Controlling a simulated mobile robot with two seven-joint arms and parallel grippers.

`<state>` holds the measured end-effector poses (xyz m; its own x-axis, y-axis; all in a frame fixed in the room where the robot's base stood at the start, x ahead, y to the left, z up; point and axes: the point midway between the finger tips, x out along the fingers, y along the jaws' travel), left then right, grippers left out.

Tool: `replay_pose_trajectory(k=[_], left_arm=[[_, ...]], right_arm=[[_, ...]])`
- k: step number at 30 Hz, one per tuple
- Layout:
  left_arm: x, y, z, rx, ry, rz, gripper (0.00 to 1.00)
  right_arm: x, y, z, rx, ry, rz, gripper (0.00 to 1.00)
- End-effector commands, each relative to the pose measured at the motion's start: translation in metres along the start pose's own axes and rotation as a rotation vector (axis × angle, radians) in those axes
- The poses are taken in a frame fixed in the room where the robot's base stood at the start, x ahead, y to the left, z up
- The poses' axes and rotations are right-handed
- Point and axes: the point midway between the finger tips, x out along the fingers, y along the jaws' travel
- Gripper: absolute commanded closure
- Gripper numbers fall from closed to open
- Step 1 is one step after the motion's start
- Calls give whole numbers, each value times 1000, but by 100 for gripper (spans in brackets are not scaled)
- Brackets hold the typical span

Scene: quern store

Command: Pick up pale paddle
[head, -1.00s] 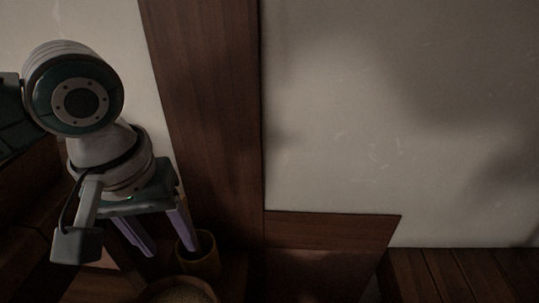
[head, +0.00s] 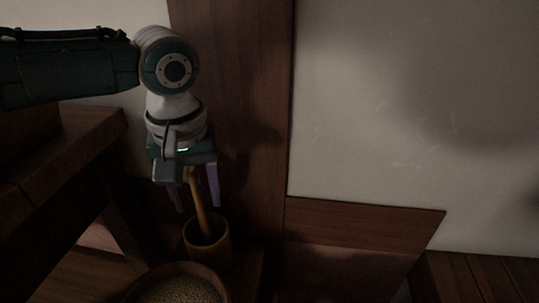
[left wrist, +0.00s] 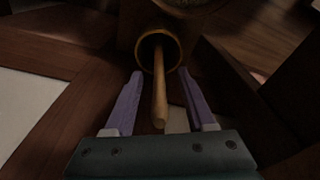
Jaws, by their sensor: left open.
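The pale paddle (head: 200,205) stands in a yellowish-brown cup (head: 221,244), its handle sticking up and leaning slightly left in the head view. In the left wrist view the paddle's handle (left wrist: 160,95) points towards the camera out of the cup (left wrist: 146,54); its lower end is hidden inside. My left gripper (head: 197,209) is above the cup, pointing down, with its two purple fingers apart. In the left wrist view the handle lies between the fingers of the left gripper (left wrist: 160,76), with gaps on both sides. My right gripper is out of view.
A round bowl (head: 178,291) of grain-like stuff stands close in front of the cup. A dark wooden bench or table (head: 75,150) is at the left. A wooden post (head: 240,100) and pale wall (head: 400,100) rise behind. The light is dim.

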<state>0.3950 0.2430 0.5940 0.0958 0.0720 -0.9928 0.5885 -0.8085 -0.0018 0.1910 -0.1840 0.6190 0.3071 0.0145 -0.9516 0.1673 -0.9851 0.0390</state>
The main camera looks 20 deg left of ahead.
Motion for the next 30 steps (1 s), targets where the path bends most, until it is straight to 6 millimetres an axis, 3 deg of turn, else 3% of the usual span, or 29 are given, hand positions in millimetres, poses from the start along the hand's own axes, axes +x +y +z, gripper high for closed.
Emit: replay_pose_trajectory(k=[1, 8, 23, 30], left_arm=[[10, 0, 0, 0, 1, 0, 45], [8, 0, 0, 1, 1, 2, 45], [8, 0, 0, 1, 1, 1, 100], [8, 0, 0, 1, 1, 1, 100]], right_arm=[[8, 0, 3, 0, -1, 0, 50], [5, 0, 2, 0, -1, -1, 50], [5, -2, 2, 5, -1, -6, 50], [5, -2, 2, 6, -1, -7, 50]])
